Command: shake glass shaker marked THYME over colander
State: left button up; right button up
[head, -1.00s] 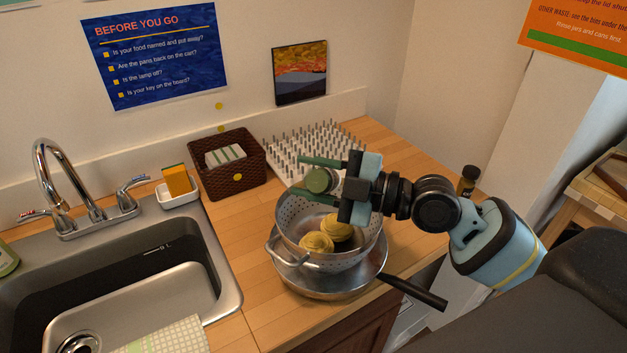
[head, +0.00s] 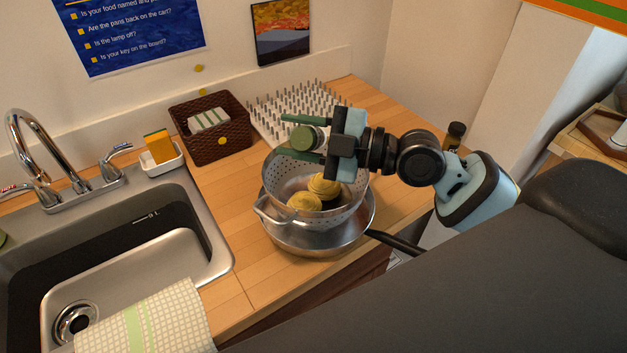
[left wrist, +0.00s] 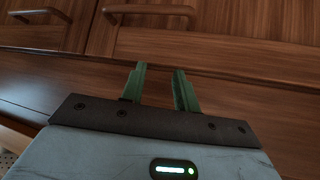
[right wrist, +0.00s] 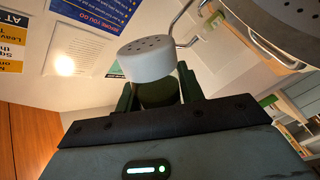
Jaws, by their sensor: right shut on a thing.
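My right gripper (head: 296,136) is shut on the glass shaker (head: 307,139), above the colander's far left part. The head view shows the shaker's round green end. The right wrist view shows its white perforated cap (right wrist: 147,58) and dark green body (right wrist: 158,93) between the fingers. The cap points down toward the colander side, so the shaker is tipped over. No THYME marking shows. The grey colander (head: 345,215) holds yellow pasta-like nests (head: 305,202) and sits in a steel pan (head: 312,243). My left gripper (left wrist: 160,75) is open and empty before brown cabinet fronts.
The pan's dark handle (head: 395,243) sticks out right. A brown basket (head: 212,150) and a pegged rack (head: 300,108) stand behind. The sink (head: 130,280) is left, with a checked towel (head: 150,318) at its front. A dark jar (head: 454,136) stands right.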

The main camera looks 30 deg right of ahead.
jog(key=shift+r, duration=0.15)
dwell(0.3)
jog(key=shift+r, duration=1.35)
